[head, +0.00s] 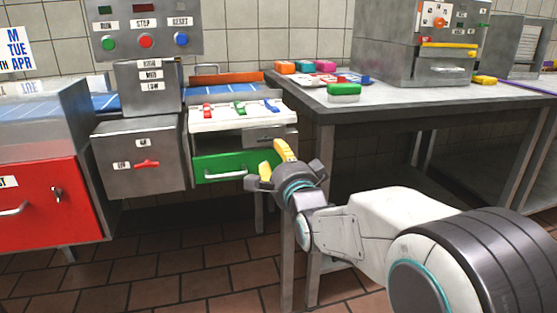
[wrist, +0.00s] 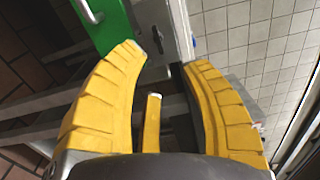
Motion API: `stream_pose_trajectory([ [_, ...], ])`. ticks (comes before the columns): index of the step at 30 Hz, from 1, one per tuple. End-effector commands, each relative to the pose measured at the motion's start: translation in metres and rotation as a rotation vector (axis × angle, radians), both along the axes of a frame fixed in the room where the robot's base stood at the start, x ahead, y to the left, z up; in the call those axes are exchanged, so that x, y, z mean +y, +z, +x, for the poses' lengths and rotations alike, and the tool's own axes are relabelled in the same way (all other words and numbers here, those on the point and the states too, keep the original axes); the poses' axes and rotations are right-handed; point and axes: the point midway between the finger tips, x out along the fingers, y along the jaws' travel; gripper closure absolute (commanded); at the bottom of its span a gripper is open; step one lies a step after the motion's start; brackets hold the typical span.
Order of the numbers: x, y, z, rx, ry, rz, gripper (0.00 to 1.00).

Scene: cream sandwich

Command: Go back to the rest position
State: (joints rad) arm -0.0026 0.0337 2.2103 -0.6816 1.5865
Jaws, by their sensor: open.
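My gripper (head: 272,160) is in front of the table's left end, close to the green drawer (head: 218,167) with its pale handle. In the wrist view my gripper (wrist: 165,60) shows its yellow fingers spread apart, with nothing between them. The green drawer front (wrist: 108,22) shows at the top of the wrist view, beyond the left finger. In the head view the arm reaches in from the lower right, and part of the gripper overlaps the drawer unit's right side.
A grey table (head: 400,97) stands right of the gripper, bearing a metal machine (head: 415,45) and a green block (head: 344,91). A white panel with coloured levers (head: 237,115) is above the green drawer. A red cabinet (head: 45,205) stands left. The tiled floor (head: 170,260) in front is clear.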

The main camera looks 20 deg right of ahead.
Motion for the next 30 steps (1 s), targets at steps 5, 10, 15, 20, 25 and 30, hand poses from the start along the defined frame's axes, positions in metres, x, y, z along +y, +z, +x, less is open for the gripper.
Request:
stream_pose_trajectory([
  [5,0.000,0.002,0.000,0.003,0.000,-0.005,0.59],
  [10,0.000,0.019,-0.007,0.049,0.000,-0.065,0.59],
  [15,0.000,0.046,-0.025,0.162,0.014,-0.207,0.59],
  [20,-0.001,0.068,-0.049,0.291,0.051,-0.369,0.59],
  [25,-0.001,0.091,-0.079,0.424,0.112,-0.539,0.59],
  [30,-0.001,0.114,-0.113,0.549,0.198,-0.701,0.59],
])
